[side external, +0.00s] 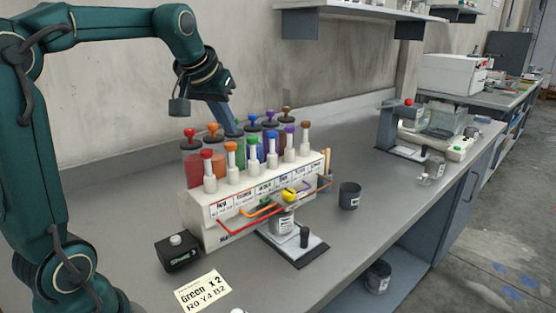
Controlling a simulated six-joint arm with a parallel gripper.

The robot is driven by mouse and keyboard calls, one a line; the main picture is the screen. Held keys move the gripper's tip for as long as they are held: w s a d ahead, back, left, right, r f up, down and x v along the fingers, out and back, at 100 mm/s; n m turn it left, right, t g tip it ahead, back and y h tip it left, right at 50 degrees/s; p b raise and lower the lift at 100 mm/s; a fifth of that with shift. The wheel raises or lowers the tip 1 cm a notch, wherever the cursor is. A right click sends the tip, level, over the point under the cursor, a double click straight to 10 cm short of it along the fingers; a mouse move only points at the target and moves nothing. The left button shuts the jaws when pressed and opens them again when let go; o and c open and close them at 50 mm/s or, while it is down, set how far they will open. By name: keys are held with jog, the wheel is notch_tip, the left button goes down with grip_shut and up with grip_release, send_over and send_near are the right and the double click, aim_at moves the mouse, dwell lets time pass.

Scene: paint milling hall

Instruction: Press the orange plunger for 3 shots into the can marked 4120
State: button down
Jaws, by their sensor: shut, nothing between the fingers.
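The orange plunger (231,147) is second from the left in the front row of colour-topped plungers on the white dispenser (204,236). It stands upright between the red and green ones. My gripper (232,131) is shut and empty, pointing down among the tops of the rear row, above and behind the plungers. I cannot tell whether it touches anything. A small grey can with a pale label (282,221) stands under the coloured spouts at the dispenser's front. A dark open can (349,195) with a label stands to its right. I cannot read 4120 on either can.
A black box with a white button (179,252) and a card reading "Green x 2" (203,291) lie at the front left. Coloured tanks (193,167) stand behind the plungers. Another can (378,275) sits on the lower shelf.

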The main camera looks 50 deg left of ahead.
jog(key=shift+r, duration=2.4)
jog(key=shift+d, duration=0.1)
jog(key=s+d+r+m+t, duration=0.1)
jog(key=s+d+m, duration=0.1)
jog(key=d, duration=0.4)
jog(key=s+d+f+m+h, duration=0.1)
jog(key=s+d+f+m, duration=0.1)
jog(key=s+d+f, duration=0.2)
jog(key=s+d+f+m+g+h, duration=0.1)
jog(key=s+d+f+m+h, duration=0.1)
jog(key=s+d+f, duration=0.3)
jog(key=s+f, duration=0.4)
jog(key=f, duration=0.2)
jog(key=shift+s+d, duration=0.3)
